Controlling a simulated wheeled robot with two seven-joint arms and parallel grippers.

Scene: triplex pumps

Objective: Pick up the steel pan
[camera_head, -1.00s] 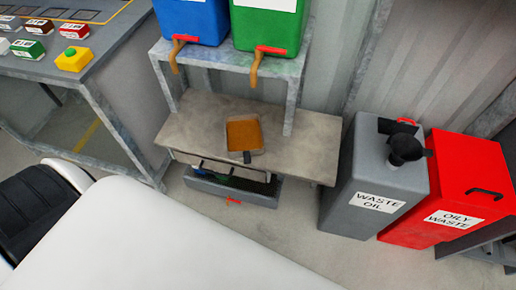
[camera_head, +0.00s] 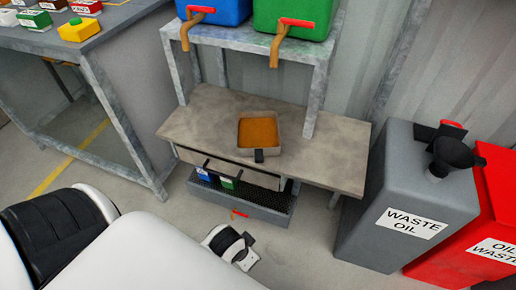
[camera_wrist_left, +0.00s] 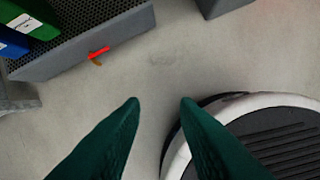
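The steel pan (camera_head: 259,133) rests on the low bench shelf (camera_head: 330,160) in the head view. It is a square, shallow metal pan with a brown-orange inside and a short dark handle pointing toward me. In the left wrist view, my left gripper (camera_wrist_left: 160,103) shows two dark green fingers spread apart with nothing between them, above bare floor. The pan is not in the wrist view. In the head view a white and black part of mine (camera_head: 230,246) shows low in front of the bench, well short of the pan. My right gripper is not in view.
Blue (camera_head: 210,8) and green (camera_head: 290,15) containers with taps stand above the pan. A grey drip tray (camera_head: 245,202) with small containers sits below the bench; its edge also shows in the wrist view (camera_wrist_left: 95,40). Waste oil bin (camera_head: 400,190) and red bin (camera_head: 497,205) stand right.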

